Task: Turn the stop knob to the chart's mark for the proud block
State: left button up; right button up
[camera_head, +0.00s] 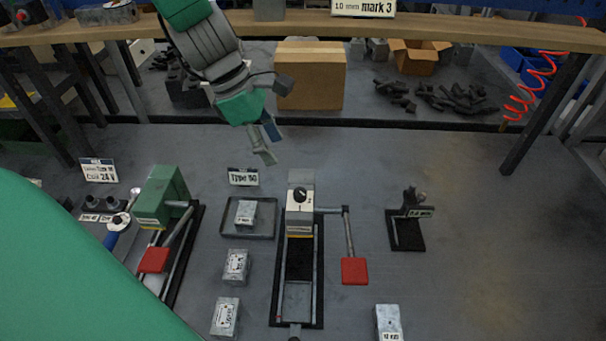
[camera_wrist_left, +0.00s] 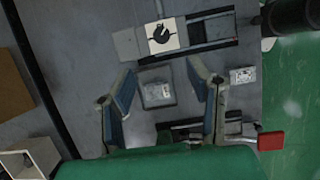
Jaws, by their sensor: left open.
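The stop knob (camera_head: 300,194) is a black round knob with a pointer on a white plate at the head of the middle fixture. It also shows in the left wrist view (camera_wrist_left: 162,34). The chart (camera_head: 362,7) is cut by the top edge; its visible line reads "1.0 mm mark 3". Grey metal blocks stand in a tray (camera_head: 246,213), in front of it (camera_head: 236,266) (camera_head: 226,317) and at the lower right (camera_head: 388,322). I cannot tell which is proud. My left gripper (camera_head: 268,143) is open and empty, above and behind the tray, apart from the knob. My right gripper is out of view.
The middle fixture has a side lever with a red pad (camera_head: 353,270). A green fixture (camera_head: 163,196) with another red pad stands left. A small black stand (camera_head: 408,228) is right. A "Type 50" sign (camera_head: 243,176) stands behind the tray (camera_head: 230,234). A wooden shelf (camera_head: 470,32) spans the back.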

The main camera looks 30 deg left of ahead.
aim_at(300, 191)
pick_arm(q)
jog(key=b+x, duration=0.2)
jog(key=x, duration=1)
jog(key=shift+w+d+f, duration=0.15)
jog(key=shift+w+f, duration=0.05)
jog(key=shift+f, duration=0.5)
jog(key=shift+c, duration=0.4)
grip_shut()
